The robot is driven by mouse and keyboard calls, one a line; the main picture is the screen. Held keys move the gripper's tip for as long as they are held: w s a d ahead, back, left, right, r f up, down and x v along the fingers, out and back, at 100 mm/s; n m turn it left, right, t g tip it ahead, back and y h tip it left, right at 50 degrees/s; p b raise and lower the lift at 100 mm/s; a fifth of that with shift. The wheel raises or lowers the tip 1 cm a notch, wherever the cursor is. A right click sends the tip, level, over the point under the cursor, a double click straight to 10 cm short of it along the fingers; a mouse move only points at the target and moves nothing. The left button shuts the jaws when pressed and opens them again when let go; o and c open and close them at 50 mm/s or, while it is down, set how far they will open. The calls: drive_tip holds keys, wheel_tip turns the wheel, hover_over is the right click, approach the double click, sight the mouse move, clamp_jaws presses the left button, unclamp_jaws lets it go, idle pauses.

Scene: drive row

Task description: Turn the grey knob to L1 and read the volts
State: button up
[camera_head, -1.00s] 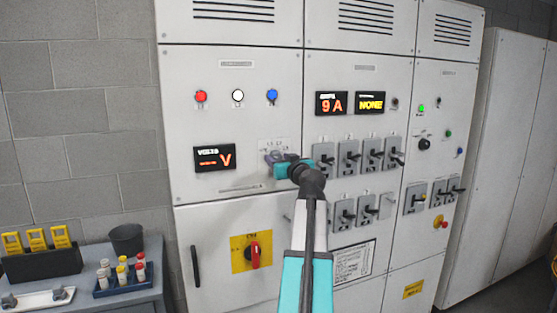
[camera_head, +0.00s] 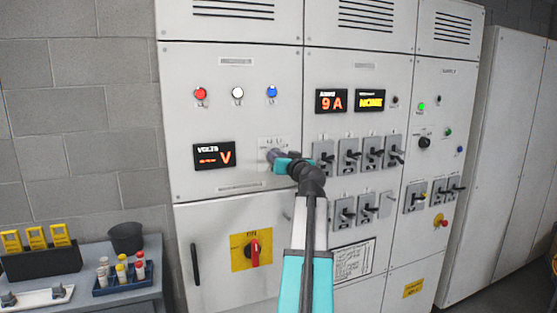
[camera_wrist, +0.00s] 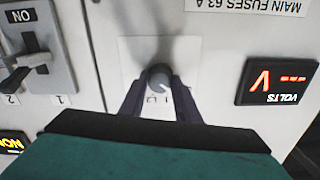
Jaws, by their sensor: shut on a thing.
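The grey knob (camera_wrist: 159,76) sits on a pale label plate (camera_wrist: 130,55) in the upside-down wrist view. My gripper (camera_wrist: 158,92) is shut on it, one dark finger on each side. Part of the plate's lettering shows between the fingers, but I cannot tell which mark the knob points to. In the head view my gripper (camera_head: 279,161) reaches the plate and mostly hides the knob. The volts display (camera_head: 214,155) is left of it, showing orange dashes and a V. The display (camera_wrist: 278,82) also shows dashes in the wrist view.
Grey switches (camera_head: 349,158) with black levers stand close right of my gripper. A red rotary handle (camera_head: 254,252) on a yellow plate is below. A side table (camera_head: 130,298) at lower left holds a dark cup (camera_head: 126,238) and small bottles.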

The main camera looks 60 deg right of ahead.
drive_tip(key=shift+m+b, duration=0.4)
drive_tip(key=shift+m, duration=2.7)
drive_tip(key=o, duration=1)
drive_tip(key=shift+o, duration=0.2)
drive_tip(key=b+v, duration=0.3)
drive_tip(key=v, duration=1)
drive_tip(key=shift+s+a, duration=0.3)
